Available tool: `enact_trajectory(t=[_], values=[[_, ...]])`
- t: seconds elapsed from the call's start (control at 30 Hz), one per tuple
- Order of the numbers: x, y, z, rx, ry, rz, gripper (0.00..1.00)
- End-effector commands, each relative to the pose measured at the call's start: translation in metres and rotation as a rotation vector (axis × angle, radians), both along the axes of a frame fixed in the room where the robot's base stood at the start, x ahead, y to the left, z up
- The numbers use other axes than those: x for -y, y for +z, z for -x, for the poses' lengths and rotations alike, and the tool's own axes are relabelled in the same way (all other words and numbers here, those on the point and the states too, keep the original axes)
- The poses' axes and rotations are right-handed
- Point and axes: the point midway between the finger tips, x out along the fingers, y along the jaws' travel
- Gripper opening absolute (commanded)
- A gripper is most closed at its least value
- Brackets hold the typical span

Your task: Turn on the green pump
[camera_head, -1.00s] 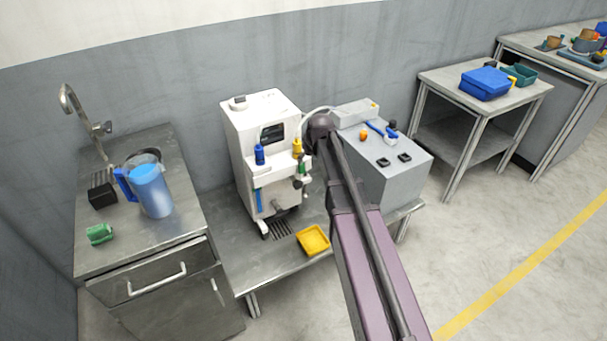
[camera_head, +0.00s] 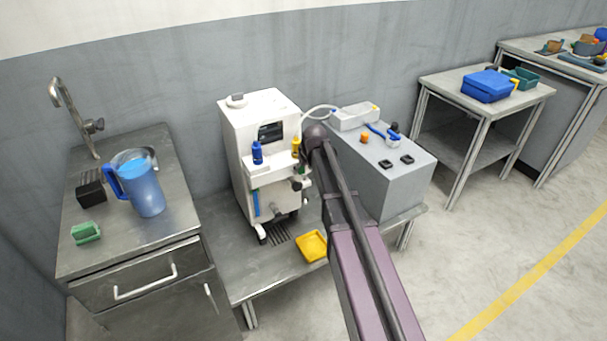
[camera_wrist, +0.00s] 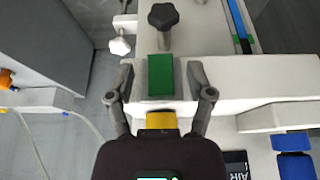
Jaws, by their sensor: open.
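A green block-like part (camera_wrist: 161,75), which I take for the green pump, shows in the wrist view on the front of a white machine (camera_head: 258,107). My gripper (camera_wrist: 159,67) is open, with one finger on each side of the green part. A gap shows between each finger and the green part, so neither finger visibly touches it. A yellow part (camera_wrist: 161,120) lies just below the green part, close to my wrist. In the head view my arm and gripper hide most of the green part. A blue bottle (camera_head: 257,153) and a yellow one (camera_head: 296,146) stand on the machine's ledge.
A black knob (camera_wrist: 163,15) and a white knob (camera_wrist: 120,46) stick out near the fingertips. A grey box (camera_head: 395,180) stands right of the machine. A yellow tray (camera_head: 312,246) lies on the bench in front. A blue pitcher (camera_head: 145,192) stands by the sink at left.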

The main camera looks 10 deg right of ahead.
Motion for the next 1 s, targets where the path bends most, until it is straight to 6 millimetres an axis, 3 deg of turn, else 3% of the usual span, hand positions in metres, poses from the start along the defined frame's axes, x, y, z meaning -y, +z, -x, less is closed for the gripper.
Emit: enact_trajectory(t=[0.5,0.53,0.7,0.77,1.0], values=[[-0.0015,-0.0061,-0.0025,0.0,0.001,0.0,0.69],[-0.0016,-0.006,-0.0024,0.0,0.001,0.0,0.66],[-0.0018,-0.0061,-0.0024,0.0,0.001,-0.001,0.15],[-0.0018,-0.0061,-0.0024,0.0,0.001,0.0,0.0],[-0.002,-0.0072,-0.0018,0.009,0.001,-0.004,0.0]])
